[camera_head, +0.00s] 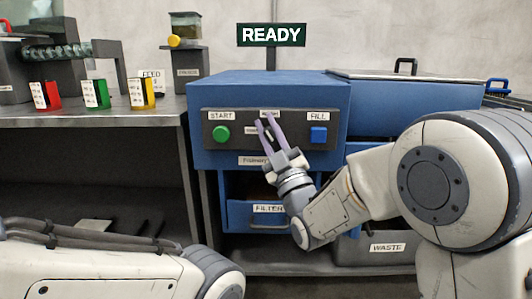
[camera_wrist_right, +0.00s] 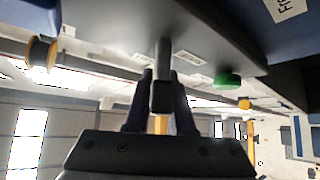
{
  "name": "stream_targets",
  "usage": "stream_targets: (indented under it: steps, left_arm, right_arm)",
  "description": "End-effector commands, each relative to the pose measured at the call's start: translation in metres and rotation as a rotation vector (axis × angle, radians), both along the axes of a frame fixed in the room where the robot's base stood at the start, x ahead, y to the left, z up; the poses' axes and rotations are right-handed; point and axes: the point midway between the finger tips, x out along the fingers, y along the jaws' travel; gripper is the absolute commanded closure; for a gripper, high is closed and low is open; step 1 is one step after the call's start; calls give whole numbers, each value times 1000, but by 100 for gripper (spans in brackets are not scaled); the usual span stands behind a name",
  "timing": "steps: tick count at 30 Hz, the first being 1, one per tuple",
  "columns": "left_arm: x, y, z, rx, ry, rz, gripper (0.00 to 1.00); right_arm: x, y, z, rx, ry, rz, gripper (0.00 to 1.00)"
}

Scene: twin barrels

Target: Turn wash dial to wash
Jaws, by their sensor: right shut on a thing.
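The grey control panel (camera_head: 236,141) is on the front of a blue machine (camera_head: 265,92). It has a green START button (camera_head: 221,133) at left and a blue FILL button (camera_head: 318,135) at right. My right gripper (camera_head: 265,121) reaches the panel's middle, its fingers covering the dial and part of the label there. In the right wrist view the dial's dark grey handle (camera_wrist_right: 162,75) sits between the two fingers, which are shut on it. The dial's setting cannot be read. My left arm shows at the lower left; its gripper is out of view.
A READY sign (camera_head: 271,35) stands above the machine. A FILTER drawer (camera_head: 268,215) is below the panel, and a WASTE bin (camera_head: 375,250) is at lower right. A metal bench (camera_head: 110,115) at left holds red, green and yellow holders.

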Motion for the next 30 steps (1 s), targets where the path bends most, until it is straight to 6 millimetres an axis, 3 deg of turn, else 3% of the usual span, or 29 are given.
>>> stream_targets:
  steps: [1, 3, 12, 21, 30]
  left_arm:
    - [0, 0, -18, 0, 0, 0, 66]
    - [0, 0, -29, 0, 0, 0, 66]
    - [0, 0, -63, 0, 0, 0, 66]
    - [0, 0, -80, 0, 0, 0, 66]
    - [0, 0, -84, 0, 0, 0, 66]
  right_arm:
    - [-1, 0, -9, 47, -2, 3, 100]
    - [-1, -1, -8, 112, -1, 2, 100]
    - [0, -8, -3, 361, 3, 2, 100]
    - [0, -12, 0, 514, 3, 0, 100]
    - [1, -14, 2, 569, 5, -2, 100]
